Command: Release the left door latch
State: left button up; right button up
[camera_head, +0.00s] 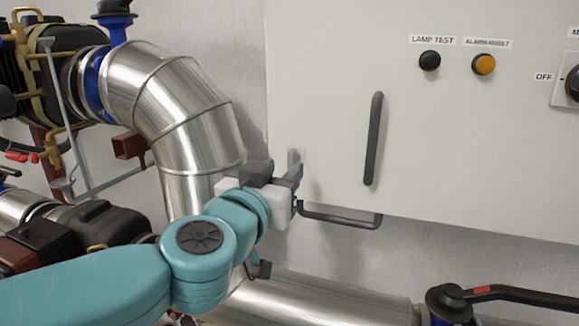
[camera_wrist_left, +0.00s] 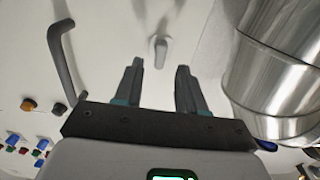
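The left door latch (camera_wrist_left: 159,50) is a small light grey handle on the pale cabinet door. In the head view the latch (camera_head: 294,157) shows only in part, behind my gripper at the cabinet's left edge. My left gripper (camera_head: 279,169) is in front of the cabinet's lower left corner. In the left wrist view the two dark fingers of my left gripper (camera_wrist_left: 160,66) stand apart with nothing between them. The latch appears just beyond the fingertips, between them in the picture. I cannot tell whether they touch it. My right gripper is not in view.
A dark door handle (camera_head: 374,138) stands right of the latch, with a dark bar (camera_head: 340,218) under the cabinet (camera_head: 460,160). A shiny bent pipe (camera_head: 170,95) is close on the left. A valve lever (camera_head: 510,293) is at lower right.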

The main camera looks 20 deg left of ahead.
aim_at(290, 160)
pick_arm(q)
jog(key=w, duration=0.4)
jog(key=shift+w, duration=0.35)
jog(key=shift+s+r, duration=0.1)
jog(key=shift+c, duration=1)
grip_shut()
